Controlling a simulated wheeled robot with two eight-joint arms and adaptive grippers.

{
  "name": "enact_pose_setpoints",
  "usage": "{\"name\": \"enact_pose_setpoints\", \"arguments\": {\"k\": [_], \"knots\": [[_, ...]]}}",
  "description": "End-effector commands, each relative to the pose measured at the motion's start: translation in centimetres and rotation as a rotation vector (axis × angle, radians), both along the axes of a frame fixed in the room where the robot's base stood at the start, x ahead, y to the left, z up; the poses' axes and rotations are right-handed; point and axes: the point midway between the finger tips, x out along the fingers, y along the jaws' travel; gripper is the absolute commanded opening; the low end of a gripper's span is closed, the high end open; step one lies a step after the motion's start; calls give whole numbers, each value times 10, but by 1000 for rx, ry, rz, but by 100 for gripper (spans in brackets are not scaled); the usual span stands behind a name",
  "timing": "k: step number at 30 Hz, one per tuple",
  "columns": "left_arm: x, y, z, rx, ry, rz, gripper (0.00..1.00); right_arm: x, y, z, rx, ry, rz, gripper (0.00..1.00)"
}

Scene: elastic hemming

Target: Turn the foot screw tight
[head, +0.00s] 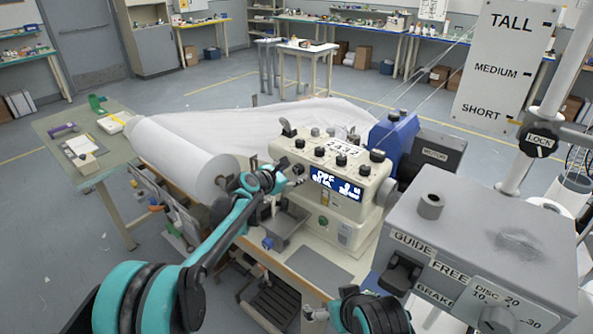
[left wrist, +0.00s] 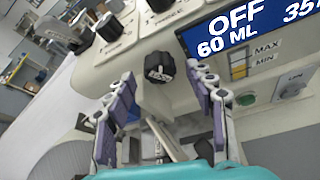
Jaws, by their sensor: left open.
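The cream sewing machine (head: 330,170) stands on the work table, with a lit display reading OFF. In the left wrist view a black knob (left wrist: 160,67) with small, unclear white lettering sticks out of the machine's end, and I take it for the foot screw. A metal bar runs down below it. My left gripper (head: 287,180) is at the machine's left end. In the left wrist view its fingers (left wrist: 165,100) are spread, one on either side below the knob, with no clear contact. Part of my right arm shows at the bottom of the head view; its fingertips are unclear.
A white fabric roll (head: 190,155) lies left of the machine, with cloth (head: 290,118) behind. A grey box (head: 480,240) with GUIDE, FREE and DISC labels stands at right. A blue motor housing (head: 393,140) is behind the machine. Black knobs crowd the machine's top.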

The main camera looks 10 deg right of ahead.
Motion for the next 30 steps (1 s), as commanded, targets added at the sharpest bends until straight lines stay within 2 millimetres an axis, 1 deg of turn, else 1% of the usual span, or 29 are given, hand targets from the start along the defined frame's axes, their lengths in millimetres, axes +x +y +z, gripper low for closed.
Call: {"name": "enact_pose_setpoints", "arguments": {"k": [3,10,11,12,14,15,16,17,25,30], "knots": [[1,-5,-5,1,-1,-1,55,0,0,-4,0,0,0,100],[1,-6,-5,1,-1,1,55,0,0,-3,0,0,0,100],[1,-6,-5,1,-1,1,52,0,0,-3,0,0,0,100],[1,-6,-5,1,-1,1,41,0,0,-3,0,0,0,100],[1,-6,-5,1,-1,1,25,0,0,-3,0,0,0,100],[1,-6,-5,1,-1,1,15,0,0,-3,0,0,0,100],[1,-6,-5,1,-1,1,7,0,0,-3,0,0,0,100],[1,-6,-5,1,-1,1,5,0,0,-3,0,0,0,100],[1,-6,-5,11,-14,0,5,0,0,-3,0,0,0,100],[0,-7,-5,52,-66,0,5,0,0,-1,0,0,0,100]]}}
